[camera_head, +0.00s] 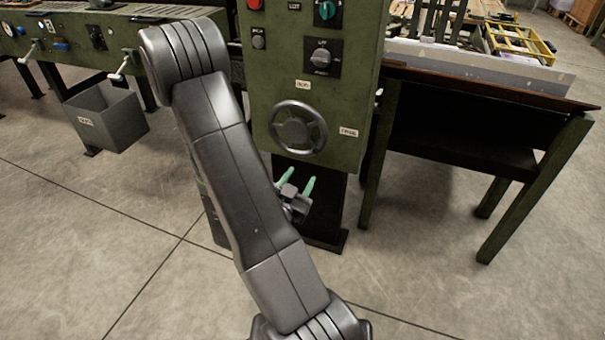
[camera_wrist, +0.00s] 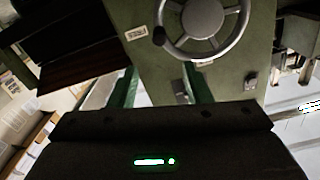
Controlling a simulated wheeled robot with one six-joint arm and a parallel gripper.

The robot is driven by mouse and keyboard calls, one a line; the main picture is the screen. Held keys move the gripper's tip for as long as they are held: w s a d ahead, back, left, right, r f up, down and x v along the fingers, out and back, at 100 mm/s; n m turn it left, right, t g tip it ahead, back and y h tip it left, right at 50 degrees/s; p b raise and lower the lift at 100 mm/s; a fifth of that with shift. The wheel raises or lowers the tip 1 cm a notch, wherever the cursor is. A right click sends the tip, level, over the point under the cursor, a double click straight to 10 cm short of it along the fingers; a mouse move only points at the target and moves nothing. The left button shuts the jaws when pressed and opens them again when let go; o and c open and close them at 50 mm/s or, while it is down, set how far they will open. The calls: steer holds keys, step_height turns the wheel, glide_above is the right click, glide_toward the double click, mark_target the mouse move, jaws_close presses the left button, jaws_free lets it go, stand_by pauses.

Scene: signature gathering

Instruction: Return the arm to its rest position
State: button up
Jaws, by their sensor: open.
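My gripper (camera_head: 298,181) is in front of the base of a green machine cabinet (camera_head: 262,95), below its grey handwheel (camera_head: 297,131). Its two green fingers are apart with nothing seen between them. My arm is bent, with a long grey link crossing the middle of the head view. In the wrist view my gripper (camera_wrist: 160,75) shows its two green fingers spread at either side. The handwheel (camera_wrist: 203,17) is at the top of that view, apart from the fingers. Part of the gripper is hidden behind my arm in the head view.
A wooden-topped table (camera_head: 455,85) with green legs stands to the right of the cabinet. A grey bin (camera_head: 108,118) hangs by a green bench (camera_head: 75,38) at the left. Knobs (camera_head: 322,58) sit on the cabinet's upper front. The concrete floor is clear at lower left and lower right.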

mark_target(316, 152)
stand_by(0.4)
steer(key=x, duration=1.3)
steer(key=shift+w+d, duration=0.15)
steer(key=shift+w, duration=0.15)
steer(key=shift+f, duration=0.1)
steer(key=shift+s, duration=0.15)
